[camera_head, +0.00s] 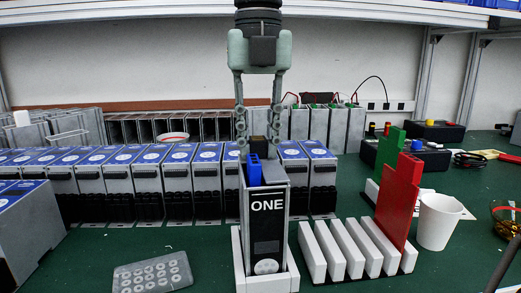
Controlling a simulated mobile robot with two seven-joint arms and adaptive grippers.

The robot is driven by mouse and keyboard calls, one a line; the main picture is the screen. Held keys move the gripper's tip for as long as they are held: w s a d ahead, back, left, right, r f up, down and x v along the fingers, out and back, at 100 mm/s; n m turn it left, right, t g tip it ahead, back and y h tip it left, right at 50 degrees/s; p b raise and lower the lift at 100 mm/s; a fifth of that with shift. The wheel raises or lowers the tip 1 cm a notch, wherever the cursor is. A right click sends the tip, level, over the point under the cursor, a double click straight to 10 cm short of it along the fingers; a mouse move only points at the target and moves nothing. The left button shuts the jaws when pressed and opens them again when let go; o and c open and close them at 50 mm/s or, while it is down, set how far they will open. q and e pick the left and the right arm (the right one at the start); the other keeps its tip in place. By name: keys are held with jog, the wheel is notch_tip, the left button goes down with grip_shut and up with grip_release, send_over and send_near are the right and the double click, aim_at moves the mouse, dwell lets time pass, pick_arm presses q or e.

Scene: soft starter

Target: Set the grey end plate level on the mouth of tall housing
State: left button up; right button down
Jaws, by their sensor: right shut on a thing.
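The tall housing (266,222), grey with a black front marked ONE, stands upright in a white holder (291,279). A blue part (254,172) shows at its open mouth. My right gripper (258,143) reaches down from above, its fingers shut on a small dark block (259,150) just over the mouth. How far the block goes into the housing is hidden. A grey plate (152,273) with rows of round marks, seemingly the end plate, lies flat on the green table at front left, apart from the housing. My left gripper is not in view.
A row of blue-topped units (149,165) stands behind. A white slotted rack (345,250), a red stepped block (398,200) and a white cup (438,221) stand to the right. Green table is clear between the grey plate and the holder.

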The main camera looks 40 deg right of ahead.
jog(key=shift+f, duration=0.15)
jog(key=c, duration=1.2)
grip_release()
jog(key=shift+o, duration=0.2)
jog(key=o, duration=0.5)
